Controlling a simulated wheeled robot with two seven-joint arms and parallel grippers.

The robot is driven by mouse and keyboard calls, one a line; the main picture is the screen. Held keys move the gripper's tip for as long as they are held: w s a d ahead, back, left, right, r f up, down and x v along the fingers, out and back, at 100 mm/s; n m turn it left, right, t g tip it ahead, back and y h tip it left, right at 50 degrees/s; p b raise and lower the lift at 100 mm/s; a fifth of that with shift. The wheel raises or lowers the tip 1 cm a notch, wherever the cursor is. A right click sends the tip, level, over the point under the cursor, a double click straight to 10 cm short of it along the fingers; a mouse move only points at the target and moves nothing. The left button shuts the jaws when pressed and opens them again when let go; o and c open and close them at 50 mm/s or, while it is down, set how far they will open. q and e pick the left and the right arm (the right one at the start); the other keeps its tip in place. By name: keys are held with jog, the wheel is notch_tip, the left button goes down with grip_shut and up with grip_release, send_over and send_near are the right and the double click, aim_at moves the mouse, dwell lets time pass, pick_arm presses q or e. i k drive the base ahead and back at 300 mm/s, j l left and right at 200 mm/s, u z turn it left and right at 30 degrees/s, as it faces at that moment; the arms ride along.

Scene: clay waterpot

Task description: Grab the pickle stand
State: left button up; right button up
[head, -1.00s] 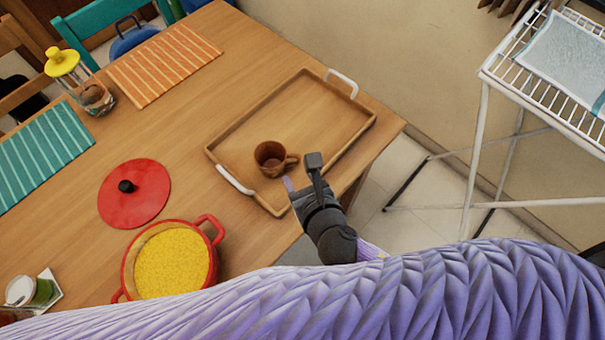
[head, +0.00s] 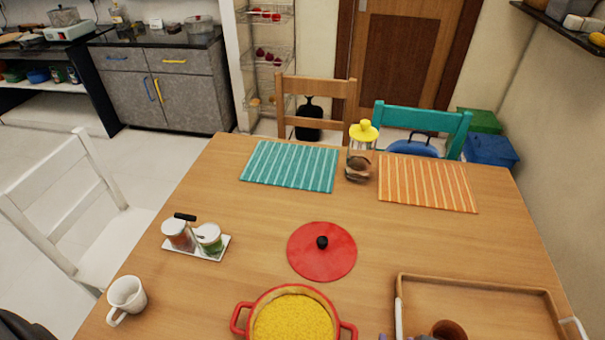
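The pickle stand (head: 200,254) is on the left part of the wooden table in the head view. A dark shape in the bottom left corner is too cropped to tell. My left gripper is not identifiable.
A white mug (head: 126,295) stands near the stand, toward the table's left edge. A red pot (head: 345,329) of yellow food, a red lid (head: 322,262) and a wooden tray (head: 480,281) with a brown cup (head: 449,331) lie rightward. A white chair (head: 60,215) is left.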

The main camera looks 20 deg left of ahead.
aim_at(207, 242)
jog(key=u, duration=1.7)
